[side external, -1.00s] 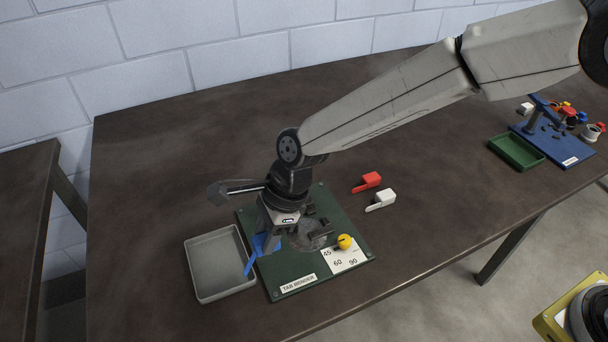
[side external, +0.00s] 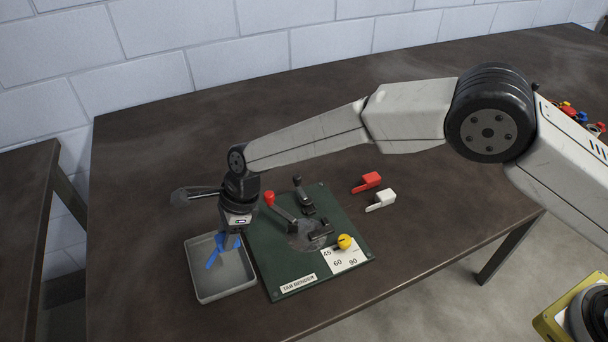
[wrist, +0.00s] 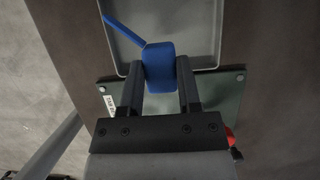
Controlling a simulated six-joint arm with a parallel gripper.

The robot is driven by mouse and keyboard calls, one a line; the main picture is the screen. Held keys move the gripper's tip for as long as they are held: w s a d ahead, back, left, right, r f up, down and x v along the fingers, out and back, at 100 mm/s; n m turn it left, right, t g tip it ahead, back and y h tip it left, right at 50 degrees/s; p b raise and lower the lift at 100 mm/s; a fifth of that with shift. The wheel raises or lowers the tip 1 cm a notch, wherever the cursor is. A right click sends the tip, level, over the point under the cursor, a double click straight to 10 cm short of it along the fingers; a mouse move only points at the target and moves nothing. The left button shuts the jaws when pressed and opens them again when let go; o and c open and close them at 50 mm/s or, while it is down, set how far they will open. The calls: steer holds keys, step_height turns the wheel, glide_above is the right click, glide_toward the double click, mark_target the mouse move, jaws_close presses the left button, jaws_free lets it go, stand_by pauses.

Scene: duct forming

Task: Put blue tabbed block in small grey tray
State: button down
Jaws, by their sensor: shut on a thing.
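The blue tabbed block (side external: 229,242) is held in my gripper (side external: 229,243), its long tab pointing down and to the left in the side view. In the wrist view the block (wrist: 158,68) sits between the two fingertips (wrist: 159,78), with its tab reaching to the upper left. The small grey tray (side external: 229,292) lies on the table left of the bender board. It also shows in the wrist view (wrist: 222,35). In the side view the block appears over the tray; its exact height above the tray floor is hard to tell.
The green tab bender board (side external: 275,266) stands right beside the tray, with a red-knobbed lever (side external: 269,198) and a yellow knob (side external: 344,241). A red tabbed block (side external: 371,180) and a white one (side external: 386,196) lie right of it. The table behind is clear.

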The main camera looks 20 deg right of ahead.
steer(key=shift+w+a+f, duration=0.3)
steer(key=shift+w+f, duration=0.1)
steer(key=shift+f, duration=0.15)
steer(key=shift+w+a+f, duration=0.25)
steer(key=shift+w+f, duration=0.1)
steer(key=shift+f, duration=0.2)
steer(key=shift+f, duration=0.1)
steer(key=shift+w+a+f, duration=0.1)
steer(key=shift+f, duration=1.55)
steer(key=shift+f, duration=0.15)
steer(key=shift+c, duration=1.5)
jaws_free()
steer(key=v, duration=1.2)
